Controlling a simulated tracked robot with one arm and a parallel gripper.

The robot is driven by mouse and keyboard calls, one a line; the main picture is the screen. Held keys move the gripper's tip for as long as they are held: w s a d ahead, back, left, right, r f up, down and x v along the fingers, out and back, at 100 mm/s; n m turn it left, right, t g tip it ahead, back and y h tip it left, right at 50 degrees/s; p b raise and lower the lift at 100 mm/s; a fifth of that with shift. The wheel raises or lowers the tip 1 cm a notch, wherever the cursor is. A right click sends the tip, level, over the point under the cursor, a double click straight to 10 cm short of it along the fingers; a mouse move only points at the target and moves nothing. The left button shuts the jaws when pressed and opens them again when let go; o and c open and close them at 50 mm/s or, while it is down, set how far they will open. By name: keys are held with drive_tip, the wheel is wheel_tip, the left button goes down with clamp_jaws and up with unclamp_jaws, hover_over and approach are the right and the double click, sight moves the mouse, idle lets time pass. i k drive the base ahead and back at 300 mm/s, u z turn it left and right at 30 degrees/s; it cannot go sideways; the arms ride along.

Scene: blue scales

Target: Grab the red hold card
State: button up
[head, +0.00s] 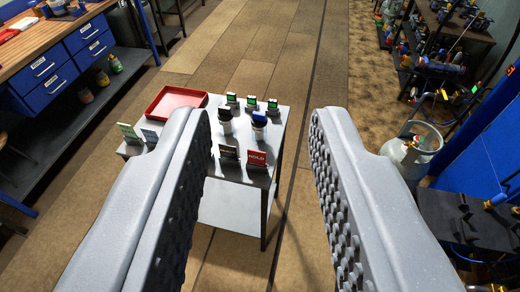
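The red hold card (257,158) stands upright near the front right edge of a small grey metal table (235,172). White lettering reading HOLD shows on its face. My gripper (258,125) is open and empty, its two grey fingers wide apart in the foreground. The card shows between the fingers, closer to the left one, and appears well beyond them. A dark card (229,154) stands just left of the red one. The left finger hides part of the table.
The table also holds a red tray (177,91), two jars with dark and blue lids (259,119), several small green-screened devices (252,102) and a green card (129,133). A workbench with blue drawers (88,33) stands left. A gas cylinder (412,150) stands right. Floor right of the table is clear.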

sight(257, 158)
drive_tip(key=z, duration=0.15)
drive_tip(key=i, duration=1.1)
drive_tip(key=z, duration=0.25)
